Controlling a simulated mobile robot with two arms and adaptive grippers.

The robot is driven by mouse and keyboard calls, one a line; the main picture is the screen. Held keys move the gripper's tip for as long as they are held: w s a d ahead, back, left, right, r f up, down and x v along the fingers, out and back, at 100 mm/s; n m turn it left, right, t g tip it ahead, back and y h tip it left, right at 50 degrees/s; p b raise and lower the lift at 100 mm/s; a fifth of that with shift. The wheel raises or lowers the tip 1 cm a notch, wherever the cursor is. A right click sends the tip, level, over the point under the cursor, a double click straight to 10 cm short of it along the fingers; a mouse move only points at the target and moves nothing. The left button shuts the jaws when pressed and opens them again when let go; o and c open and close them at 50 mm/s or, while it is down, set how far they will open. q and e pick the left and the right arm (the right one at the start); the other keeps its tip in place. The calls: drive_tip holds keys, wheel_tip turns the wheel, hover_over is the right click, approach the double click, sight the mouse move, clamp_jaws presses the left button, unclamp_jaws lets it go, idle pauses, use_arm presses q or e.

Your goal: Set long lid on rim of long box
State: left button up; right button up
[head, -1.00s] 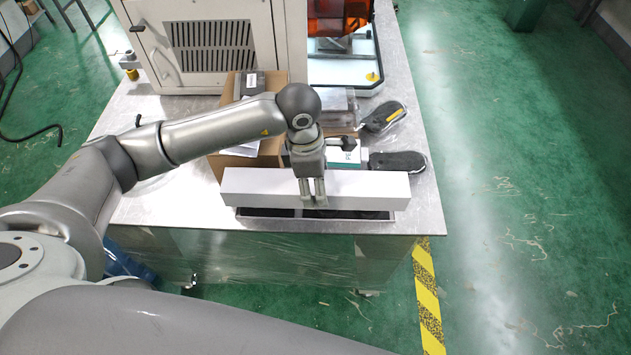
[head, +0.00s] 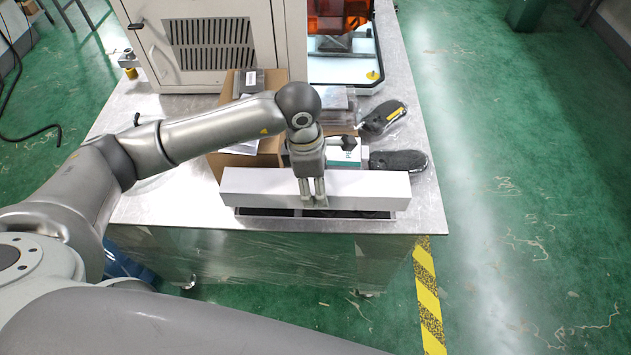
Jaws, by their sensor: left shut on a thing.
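The long lid (head: 260,188) is a long white bar-like piece, lying level from left to right near the table's front edge. My left gripper (head: 313,201) is shut on the long lid near its middle, with the fingers pointing down at its front side. The long box (head: 270,217) shows below the lid as a thin light rim with a dark inside; the lid hides most of it. I cannot tell whether the lid touches the rim. My right gripper is not in view.
A cardboard box (head: 217,163) with items stands behind the lid on the metal table (head: 150,200). Two dark wrapped items (head: 398,161) lie at the right. A grey cabinet (head: 210,50) and an orange machine (head: 340,18) stand at the back. The table's front edge is close.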

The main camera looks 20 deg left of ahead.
use_arm(q)
drive_tip(key=shift+f, duration=0.25)
drive_tip(key=shift+f+b, duration=1.25)
drive_tip(key=shift+b, duration=0.15)
drive_tip(key=shift+f+b, duration=1.3)
drive_tip(key=shift+f, duration=0.05)
drive_tip(key=shift+f, duration=0.15)
drive_tip(key=shift+f+b, duration=0.2)
drive_tip(key=shift+b, duration=0.35)
drive_tip(key=o, duration=1.1)
